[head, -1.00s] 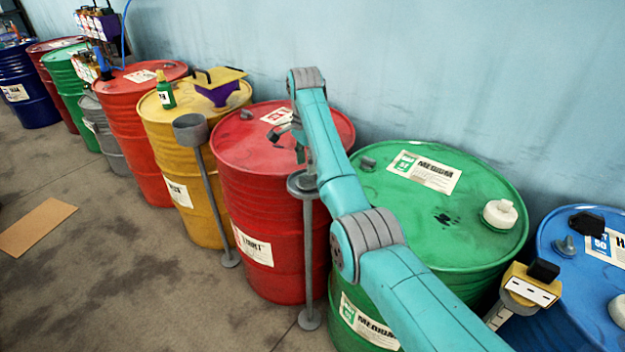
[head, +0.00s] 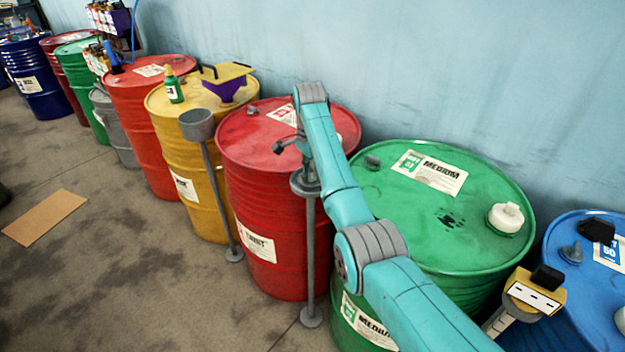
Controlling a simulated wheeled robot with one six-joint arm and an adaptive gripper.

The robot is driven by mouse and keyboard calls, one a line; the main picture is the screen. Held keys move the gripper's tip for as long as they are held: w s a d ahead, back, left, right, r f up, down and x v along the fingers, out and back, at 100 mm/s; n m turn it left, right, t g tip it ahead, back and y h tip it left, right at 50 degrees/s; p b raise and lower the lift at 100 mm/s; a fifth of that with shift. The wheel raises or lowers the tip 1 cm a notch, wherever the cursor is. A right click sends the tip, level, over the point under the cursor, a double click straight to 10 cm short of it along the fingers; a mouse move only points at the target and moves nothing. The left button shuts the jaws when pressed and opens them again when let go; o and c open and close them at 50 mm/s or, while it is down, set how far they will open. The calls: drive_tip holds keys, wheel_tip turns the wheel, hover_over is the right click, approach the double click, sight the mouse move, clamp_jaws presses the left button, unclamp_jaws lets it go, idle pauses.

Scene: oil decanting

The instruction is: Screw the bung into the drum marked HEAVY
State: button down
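A blue drum (head: 562,325) stands at the right edge, cut off by the frame. Its top label (head: 612,253) shows a "50", and the rest of its lettering is out of frame. A grey bung (head: 573,252) is on its lid, with a black object (head: 597,231) just behind it; I cannot tell whether the bung sits in a hole. My gripper (head: 287,147) is over the red drum (head: 262,190), far left of the blue drum and mostly hidden by my arm. I cannot see what, if anything, it holds.
A green drum (head: 430,230) marked MEDIUM stands between the red and blue drums. A yellow-and-black device (head: 537,291) is at the blue drum's near left. Two grey stands (head: 197,126) (head: 311,250) rise before the drums. Cardboard (head: 45,217) lies on open floor.

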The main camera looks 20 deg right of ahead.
drive_tip(key=shift+r, duration=2.4)
